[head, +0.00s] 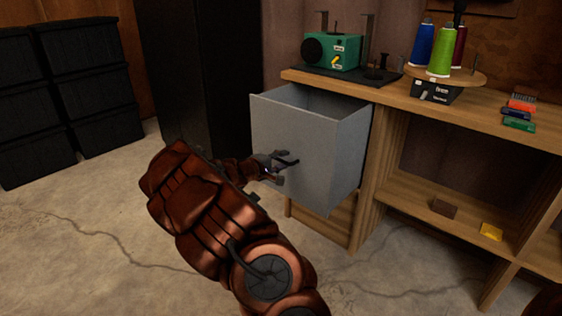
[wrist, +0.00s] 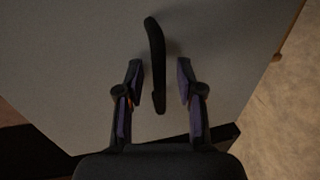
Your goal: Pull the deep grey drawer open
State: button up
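The deep grey drawer (head: 300,140) stands well out from the wooden bench, with its open top showing an empty-looking inside. Its dark handle (wrist: 156,65) is a curved bar on the grey front, and it also shows in the head view (head: 287,161). My gripper (wrist: 158,80) is at the drawer front, its two fingers apart on either side of the handle. A gap shows between each finger and the handle. In the head view my gripper (head: 282,168) is partly dark against the drawer front.
The wooden bench (head: 460,110) carries a green box device (head: 335,50) and thread spools (head: 441,52). A brown block (head: 443,208) and yellow block (head: 490,232) lie on the lower shelf. Black bins (head: 85,75) stand at left. Bare concrete floor (head: 90,220) lies in front.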

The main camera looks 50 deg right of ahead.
jog(key=v, duration=1.2)
jog(key=shift+r, duration=0.2)
dwell(0.4)
jog(key=s+a+r+m+g+y+p, duration=0.1)
jog(key=s+a+r+y+p, duration=0.1)
jog(key=s+a+r+p, duration=0.35)
jog(key=s+a+r+m+y+p, duration=0.1)
jog(key=s+a+r+p, duration=0.1)
jog(key=s+r+p, duration=0.4)
jog(key=s+a+r+m+g+y+p, duration=0.1)
jog(key=s+a+r+y+p, duration=0.15)
jog(key=r+p, duration=0.55)
jog(key=s+a+r+n+y+p, duration=0.1)
jog(key=s+a+r+y+p, duration=0.2)
jog(key=a+r+p, duration=0.3)
jog(key=s+a+r+n+t+y+p, duration=0.1)
jog(key=s+a+r+y+p, duration=0.2)
jog(key=a, duration=1.1)
jog(key=s+a+r+n+y+p, duration=0.2)
jog(key=s+a+r+y+p, duration=0.2)
jog(key=s+a+r+p, duration=0.3)
jog(key=a+r+p, duration=0.3)
jog(key=r+p, duration=0.1)
jog(key=p, duration=0.3)
jog(key=shift+s+a+r+t, duration=0.2)
jog(key=shift+a+r+t, duration=0.05)
jog(key=shift+t, duration=0.15)
jog(key=shift+d, duration=0.15)
